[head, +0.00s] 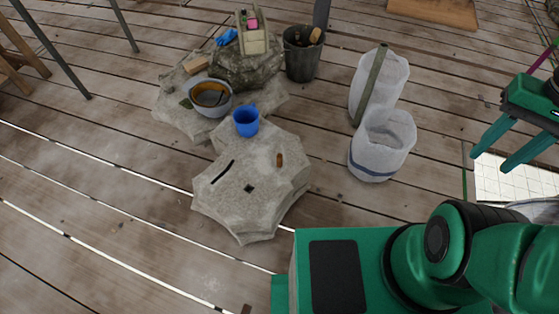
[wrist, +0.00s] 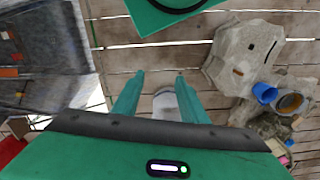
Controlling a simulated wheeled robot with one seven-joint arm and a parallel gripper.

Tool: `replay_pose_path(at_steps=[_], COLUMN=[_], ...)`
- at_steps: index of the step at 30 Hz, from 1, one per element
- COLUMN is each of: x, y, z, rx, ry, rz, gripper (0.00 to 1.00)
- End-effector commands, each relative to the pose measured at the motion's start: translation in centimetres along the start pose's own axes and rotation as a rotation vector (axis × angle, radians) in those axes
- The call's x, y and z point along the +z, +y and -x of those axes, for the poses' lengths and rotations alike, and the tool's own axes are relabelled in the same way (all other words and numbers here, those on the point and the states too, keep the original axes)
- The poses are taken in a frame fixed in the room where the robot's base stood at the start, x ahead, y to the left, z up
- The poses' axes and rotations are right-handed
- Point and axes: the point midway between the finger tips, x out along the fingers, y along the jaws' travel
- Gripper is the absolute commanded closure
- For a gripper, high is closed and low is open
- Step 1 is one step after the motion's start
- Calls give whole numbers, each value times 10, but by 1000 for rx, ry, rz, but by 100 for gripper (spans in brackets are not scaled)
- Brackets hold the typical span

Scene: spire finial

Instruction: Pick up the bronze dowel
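The bronze dowel (head: 280,159) is a short brown peg on the right part of the front grey stone block (head: 230,208). A dark slot and a small dark square hole show in the same stone top. In the wrist view the dowel (wrist: 238,71) is a small brown spot on the stone at the upper right. My gripper (head: 491,163) is at the right of the head view, well apart from the dowel. Its two fingers are spread with nothing held between them, as the wrist view (wrist: 160,76) also shows.
A blue cup (head: 246,122) stands on the stone behind the dowel, near a grey bowl (head: 211,111). White bags (head: 371,160) stand right of the stone, and a dark bucket (head: 301,65) stands behind. The plank floor left of the stones is mostly clear.

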Motion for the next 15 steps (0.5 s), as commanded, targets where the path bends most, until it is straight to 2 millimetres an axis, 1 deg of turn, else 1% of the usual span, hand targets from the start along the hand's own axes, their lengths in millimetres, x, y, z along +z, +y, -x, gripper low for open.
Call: replay_pose_path(at_steps=[2, 3, 5, 8, 9, 11, 15], x=[-5, -11, -24, -49, -60, -76, -110], y=[-2, -5, -11, -27, -34, -46, -77], z=[0, -2, -6, -17, -23, -33, -61], rx=[-1, 1, 3, 1, -2, -11, -42], ry=[7, 7, 6, 5, 5, 4, -3], rz=[-4, -6, -4, -7, -10, -14, -29], gripper=[61, 61, 61, 61, 61, 61, 61])
